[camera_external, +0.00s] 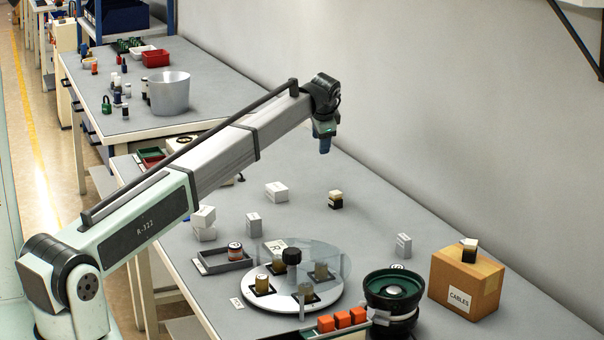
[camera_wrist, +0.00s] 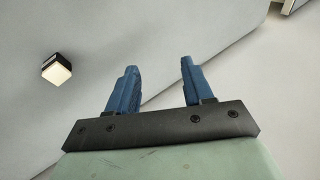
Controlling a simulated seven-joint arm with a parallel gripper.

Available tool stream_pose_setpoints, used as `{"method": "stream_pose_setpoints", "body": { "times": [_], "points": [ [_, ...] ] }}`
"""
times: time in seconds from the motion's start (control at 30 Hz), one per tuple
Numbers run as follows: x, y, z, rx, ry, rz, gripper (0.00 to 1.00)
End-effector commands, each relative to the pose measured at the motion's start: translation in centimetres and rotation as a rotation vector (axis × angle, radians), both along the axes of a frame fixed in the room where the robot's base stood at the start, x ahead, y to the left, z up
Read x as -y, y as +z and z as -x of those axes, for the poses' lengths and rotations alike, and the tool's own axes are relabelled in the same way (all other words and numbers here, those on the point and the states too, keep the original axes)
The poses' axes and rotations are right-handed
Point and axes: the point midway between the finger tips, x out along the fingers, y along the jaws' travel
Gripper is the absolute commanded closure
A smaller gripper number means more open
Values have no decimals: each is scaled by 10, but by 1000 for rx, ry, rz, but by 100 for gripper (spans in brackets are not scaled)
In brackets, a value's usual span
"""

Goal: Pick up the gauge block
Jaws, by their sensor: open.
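No object in view is labelled as the gauge block. Another small cream-and-black block (camera_external: 468,250) sits on a cardboard box. My gripper (camera_external: 324,146) is raised above the far part of the table, apart from these blocks. In the wrist view its two blue fingers (camera_wrist: 158,72) are spread with nothing between them.
The cardboard box (camera_external: 465,284) stands at the right beside a green-black bowl feeder (camera_external: 392,292). A round plate (camera_external: 330,295) with several small parts lies left of it. Several white boxes, one here (camera_external: 276,192), stand on the table. The wall (camera_external: 480,110) rises behind.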

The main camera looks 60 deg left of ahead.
Motion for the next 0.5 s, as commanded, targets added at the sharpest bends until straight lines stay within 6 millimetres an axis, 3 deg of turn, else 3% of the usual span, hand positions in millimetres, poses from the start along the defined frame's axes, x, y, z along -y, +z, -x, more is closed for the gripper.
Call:
{"method": "stream_pose_setpoints", "body": {
  "times": [0.03,0.1,0.3,0.5],
  "points": [
    [39,1,-9,-48,-97,22,49],
    [86,1,-18,-119,-236,53,49],
    [221,5,-31,-303,-659,137,49],
    [341,12,-25,-441,-1078,207,49]
  ]
}}
